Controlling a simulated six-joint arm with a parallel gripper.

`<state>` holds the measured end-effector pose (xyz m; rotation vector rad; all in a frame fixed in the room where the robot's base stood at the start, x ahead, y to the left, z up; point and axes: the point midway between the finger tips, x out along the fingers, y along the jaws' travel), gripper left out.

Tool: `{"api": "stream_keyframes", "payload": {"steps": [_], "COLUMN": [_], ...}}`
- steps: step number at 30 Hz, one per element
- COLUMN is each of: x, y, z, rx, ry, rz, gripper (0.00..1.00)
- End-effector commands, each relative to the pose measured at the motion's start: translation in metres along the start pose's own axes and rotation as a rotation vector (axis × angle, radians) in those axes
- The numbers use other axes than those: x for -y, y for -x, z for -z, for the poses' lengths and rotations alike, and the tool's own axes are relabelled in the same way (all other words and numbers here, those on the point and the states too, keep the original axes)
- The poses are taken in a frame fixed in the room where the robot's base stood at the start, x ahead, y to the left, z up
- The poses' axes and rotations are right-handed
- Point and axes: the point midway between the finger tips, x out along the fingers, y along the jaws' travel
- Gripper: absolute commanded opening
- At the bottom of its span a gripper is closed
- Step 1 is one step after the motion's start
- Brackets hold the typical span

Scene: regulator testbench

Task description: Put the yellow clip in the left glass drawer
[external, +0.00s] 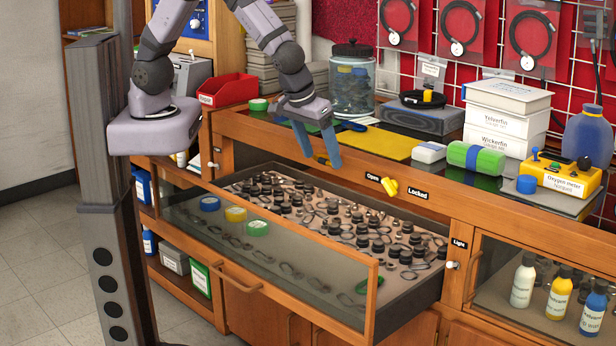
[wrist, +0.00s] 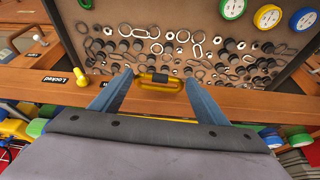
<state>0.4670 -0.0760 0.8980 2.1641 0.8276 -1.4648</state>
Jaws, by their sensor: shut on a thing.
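The yellow clip (wrist: 160,80) is between the two blue fingertips of my gripper (wrist: 159,77) in the wrist view, and the gripper is shut on it. It looks like a carabiner with a dark band. In the external view my gripper (external: 321,160) points down over the counter's front rail, near the back edge of the open drawer; I cannot make out the clip there. The left glass drawer (external: 290,262) is pulled out, with a wooden frame and glass front. It holds many dark round parts, metal rings and clips, and blue, yellow and green discs.
A yellow knob (external: 389,187) sits on the rail between the "Open" and "Locked" labels. On the counter are a yellow mat (external: 377,143), a glass jar (external: 351,85), a red bin (external: 228,89) and a green roll (external: 476,158). Right of the drawer, bottles (external: 558,292) stand behind glass.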

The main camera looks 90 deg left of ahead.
Motion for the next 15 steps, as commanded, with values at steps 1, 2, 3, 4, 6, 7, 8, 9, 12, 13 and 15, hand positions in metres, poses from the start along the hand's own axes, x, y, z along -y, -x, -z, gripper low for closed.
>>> {"api": "stream_keyframes", "payload": {"steps": [1,2,3,4,6,7,8,9,12,13,15], "x": [-0.008,-0.011,-0.016,-0.020,-0.027,-0.030,-0.033,-0.036,-0.045,-0.048,-0.053], "y": [-0.011,-0.014,-0.019,-0.023,-0.032,-0.035,-0.038,-0.043,-0.054,-0.057,-0.065], "z": [-0.006,-0.008,-0.010,-0.013,-0.018,-0.021,-0.023,-0.027,-0.036,-0.039,-0.046], "rx": [-0.002,-0.004,-0.007,-0.007,-0.008,-0.009,-0.008,-0.008,-0.007,-0.007,-0.006], "ry": [0.070,0.123,0.200,0.259,0.391,0.446,0.502,0.575,0.756,0.810,0.934], "rz": [0.029,0.049,0.080,0.104,0.155,0.177,0.199,0.229,0.302,0.323,0.373], "gripper": [0.43,0.43,0.43,0.43,0.43,0.43,0.43,0.43,0.43,0.43,0.43]}}
